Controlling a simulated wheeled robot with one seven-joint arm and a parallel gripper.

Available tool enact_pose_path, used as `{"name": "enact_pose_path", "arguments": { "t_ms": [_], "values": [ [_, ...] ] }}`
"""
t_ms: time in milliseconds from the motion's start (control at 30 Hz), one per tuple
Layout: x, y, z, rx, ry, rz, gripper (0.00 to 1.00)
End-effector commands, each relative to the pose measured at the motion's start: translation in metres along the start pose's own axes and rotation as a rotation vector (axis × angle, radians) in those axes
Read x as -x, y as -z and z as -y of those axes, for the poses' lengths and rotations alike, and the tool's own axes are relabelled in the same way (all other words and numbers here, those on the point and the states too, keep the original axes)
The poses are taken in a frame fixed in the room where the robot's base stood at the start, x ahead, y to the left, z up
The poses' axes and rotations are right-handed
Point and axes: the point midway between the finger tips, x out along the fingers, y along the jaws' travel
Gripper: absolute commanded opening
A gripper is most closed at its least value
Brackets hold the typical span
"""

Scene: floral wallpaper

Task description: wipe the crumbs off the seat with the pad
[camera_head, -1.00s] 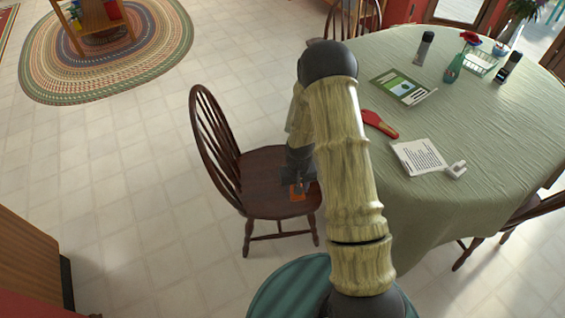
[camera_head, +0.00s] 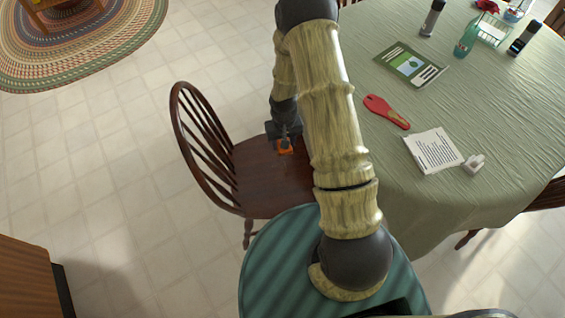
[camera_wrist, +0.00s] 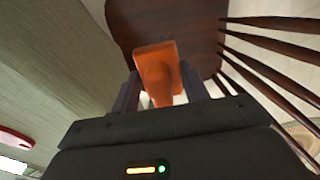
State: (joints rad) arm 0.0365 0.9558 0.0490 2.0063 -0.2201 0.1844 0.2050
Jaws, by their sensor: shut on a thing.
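The dark brown wooden chair (camera_head: 205,140) stands left of the table, and its seat (camera_head: 262,188) is partly covered by my arm. My gripper (camera_head: 284,138) is over the far part of the seat, shut on the orange pad (camera_head: 286,149). In the wrist view, the pad (camera_wrist: 157,70) sits between the dark fingers of my gripper (camera_wrist: 162,90), with the seat (camera_wrist: 190,22) behind it. I cannot tell whether the pad touches the seat. I cannot make out any crumbs in either view.
The table (camera_head: 450,120) with a green cloth lies to the right, close to my arm. On it are a red-handled tool (camera_head: 386,111), a paper sheet (camera_head: 434,150), a green booklet (camera_head: 410,64) and bottles. Open tiled floor (camera_head: 120,190) lies left of the chair.

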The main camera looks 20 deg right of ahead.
Motion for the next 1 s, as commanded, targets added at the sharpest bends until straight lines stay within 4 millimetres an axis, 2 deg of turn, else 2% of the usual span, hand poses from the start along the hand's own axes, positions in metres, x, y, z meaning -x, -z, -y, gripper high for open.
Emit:
{"name": "enact_pose_path", "arguments": {
  "t_ms": [367,533,667,1000],
  "values": [
    [0.0,0.0,-0.005,-0.01,0.0,0.0,0.27],
    [-0.013,0.0,-0.004,-0.025,0.001,0.001,0.27],
    [-0.039,-0.001,-0.003,-0.061,0.002,0.003,0.27],
    [-0.13,-0.001,-0.003,-0.224,0.004,0.003,0.27]
  ]
}}
